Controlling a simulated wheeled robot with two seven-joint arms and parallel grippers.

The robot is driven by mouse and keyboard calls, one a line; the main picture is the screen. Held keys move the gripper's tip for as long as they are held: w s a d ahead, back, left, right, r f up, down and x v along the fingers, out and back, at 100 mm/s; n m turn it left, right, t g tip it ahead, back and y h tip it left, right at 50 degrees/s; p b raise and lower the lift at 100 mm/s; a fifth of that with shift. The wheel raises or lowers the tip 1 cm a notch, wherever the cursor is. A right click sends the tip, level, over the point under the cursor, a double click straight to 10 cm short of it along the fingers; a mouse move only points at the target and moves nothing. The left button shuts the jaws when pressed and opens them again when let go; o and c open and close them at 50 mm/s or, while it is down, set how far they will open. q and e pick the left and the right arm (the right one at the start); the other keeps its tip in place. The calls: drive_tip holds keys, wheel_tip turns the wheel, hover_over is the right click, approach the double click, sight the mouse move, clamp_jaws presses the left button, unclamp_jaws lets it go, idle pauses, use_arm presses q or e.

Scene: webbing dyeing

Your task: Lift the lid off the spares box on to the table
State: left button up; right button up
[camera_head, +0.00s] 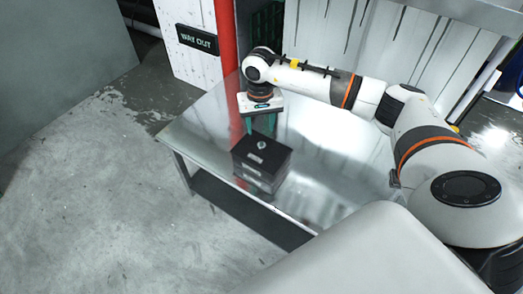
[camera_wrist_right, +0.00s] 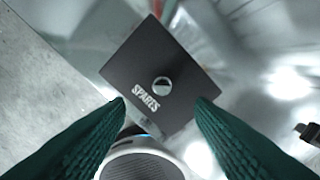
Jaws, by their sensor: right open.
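The spares box (camera_head: 258,178) is a dark box on the metal table (camera_head: 325,170), near its front left edge. Its black lid (camera_head: 270,157) lies on top, with a small round silver knob (camera_head: 261,144) in the middle. In the right wrist view the lid (camera_wrist_right: 150,60) shows white lettering beside the knob (camera_wrist_right: 162,85). My right gripper (camera_head: 261,126) points down with its green fingers apart and empty, above and behind the box in the head view. In the right wrist view its fingertips (camera_wrist_right: 161,102) lie to either side of the knob's line. My left gripper is not in view.
The shiny tabletop is bare to the right of the box. A red post (camera_head: 226,40) stands behind the table, by a "WAY OUT" sign (camera_head: 197,39). A dark lower shelf (camera_head: 240,210) runs under the table. A small dark object (camera_wrist_right: 308,132) shows at the wrist view's right edge.

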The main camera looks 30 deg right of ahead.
sight(262, 144)
drive_tip(key=f, duration=0.2)
drive_tip(key=f+b, duration=0.1)
drive_tip(key=f, duration=0.5)
drive_tip(key=shift+w+d, duration=0.1)
drive_tip(key=shift+d, duration=0.15)
clamp_jaws()
